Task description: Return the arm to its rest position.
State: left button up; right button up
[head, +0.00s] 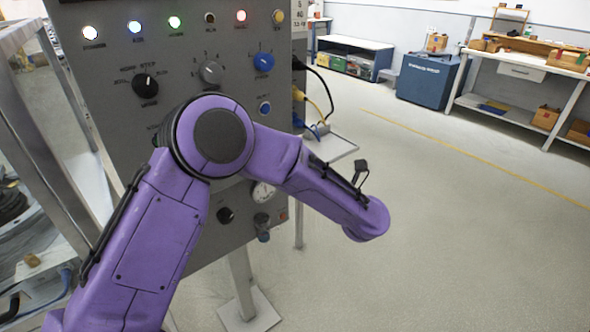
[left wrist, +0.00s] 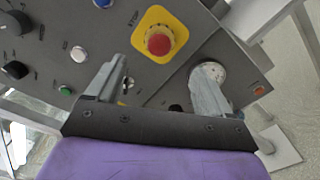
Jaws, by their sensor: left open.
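My left arm, purple, comes in from the bottom left in the head view and bends across the front of a grey control panel (head: 110,65). Its gripper is hidden in the head view. In the left wrist view my left gripper (left wrist: 165,88) is open, its two grey fingers apart with nothing between them. The fingers point at the panel face near a red stop button (left wrist: 159,41) on a yellow plate. A round gauge (left wrist: 209,72) lies partly behind the right finger. My right gripper is not in view.
The panel carries knobs and lit lamps, including a blue knob (head: 263,62). A small shelf (head: 330,147) juts from its right side. A metal frame (head: 40,120) stands at the left. Open floor (head: 450,230) lies to the right; a blue cabinet (head: 428,78) and workbench (head: 520,65) stand behind.

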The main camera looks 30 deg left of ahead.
pick_arm(q)
jog(key=shift+w, duration=0.1)
dwell(0.3)
jog(key=w+d+f+m+t+h, duration=0.2)
jog(key=d+f+m+t+h, duration=0.2)
jog(key=f+m+t+h, duration=0.85)
jog(key=s+f+m+g, duration=0.8)
jog(key=f+m, duration=0.3)
jog(key=m, duration=0.1)
jog(key=s+a+f+m+g, duration=0.1)
jog(key=s+f, duration=0.3)
jog(key=s, duration=0.5)
jog(key=s+a+f+m+g, duration=0.2)
jog(key=s+a+f+g, duration=0.1)
jog(key=s, duration=0.7)
jog(key=s+a+f+m+g, duration=0.2)
jog(key=s+a+f+g, duration=0.1)
jog(key=s+f, duration=0.4)
jog(key=s+g, duration=0.1)
jog(key=s, duration=0.2)
jog(key=shift+h, duration=0.35)
jog(key=shift+w+m, duration=0.1)
jog(key=shift+m, duration=0.15)
